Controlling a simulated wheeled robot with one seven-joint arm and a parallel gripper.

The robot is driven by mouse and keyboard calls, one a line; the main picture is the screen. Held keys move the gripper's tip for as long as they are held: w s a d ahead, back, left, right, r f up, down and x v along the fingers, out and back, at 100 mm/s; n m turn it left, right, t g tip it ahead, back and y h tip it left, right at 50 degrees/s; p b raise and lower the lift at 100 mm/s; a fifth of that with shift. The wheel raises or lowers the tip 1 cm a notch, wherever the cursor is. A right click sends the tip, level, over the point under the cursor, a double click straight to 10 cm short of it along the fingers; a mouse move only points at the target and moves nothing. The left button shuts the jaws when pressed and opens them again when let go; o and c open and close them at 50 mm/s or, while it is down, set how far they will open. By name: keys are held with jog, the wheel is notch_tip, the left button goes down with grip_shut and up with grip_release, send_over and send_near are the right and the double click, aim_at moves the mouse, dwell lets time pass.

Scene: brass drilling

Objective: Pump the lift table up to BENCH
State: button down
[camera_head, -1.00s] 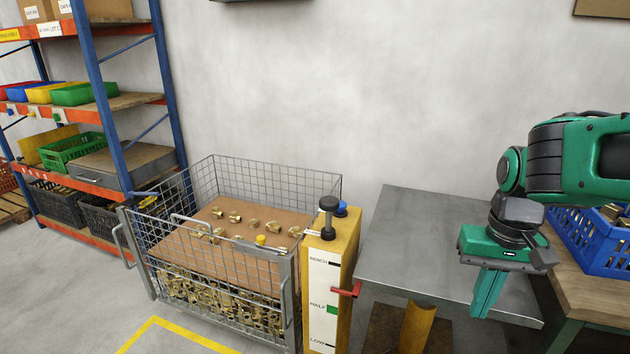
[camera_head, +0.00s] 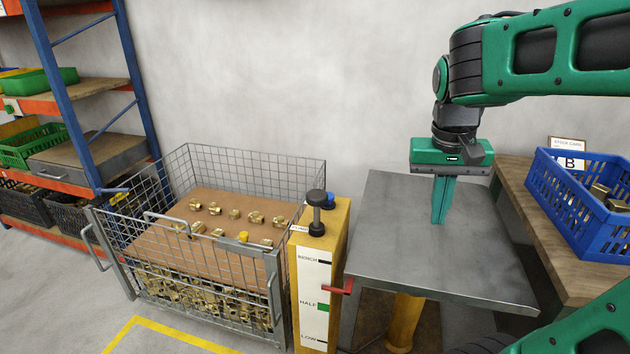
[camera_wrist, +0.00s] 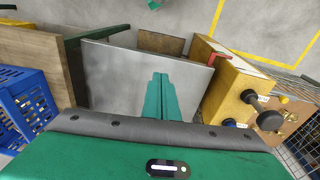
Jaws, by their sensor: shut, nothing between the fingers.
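The lift table's grey steel top (camera_head: 430,255) stands right of its yellow post (camera_head: 342,235) and also shows in the wrist view (camera_wrist: 120,75). The post's white scale (camera_head: 312,300) reads BENCH, HALF and LOW from top to bottom. A red pointer (camera_head: 338,288) sticks out between BENCH and HALF, just above the green HALF mark (camera_head: 322,308). A black knobbed pump handle (camera_head: 317,212) and a blue knob (camera_head: 329,198) are on top of the post. My gripper (camera_head: 440,221) is shut and empty, pointing down over the table top, right of the post.
A wire cage (camera_head: 205,245) with brass fittings on a brown board stands left of the post. A wooden bench (camera_head: 540,215) with a blue crate (camera_head: 575,210) is at the right. A blue and orange rack (camera_head: 140,115) is at the far left.

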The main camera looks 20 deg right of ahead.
jog(key=w+a+r+t, duration=0.1)
jog(key=w+a+r, duration=0.5)
jog(key=w+a, duration=0.3)
jog(key=w+a+r+t, duration=0.1)
jog(key=w+a+r, duration=0.5)
jog(key=w+a, duration=0.3)
jog(key=shift+a+r+m, duration=0.3)
jog(key=shift+a+r, duration=0.05)
jog(key=shift+a, duration=0.3)
jog(key=shift+w, duration=0.1)
send_over(318, 192)
jog(key=s, duration=0.1)
jog(key=f, duration=1.2)
jog(key=shift+a+f, duration=0.1)
jog(key=shift+a, duration=0.2)
jog(key=shift+f, duration=0.75)
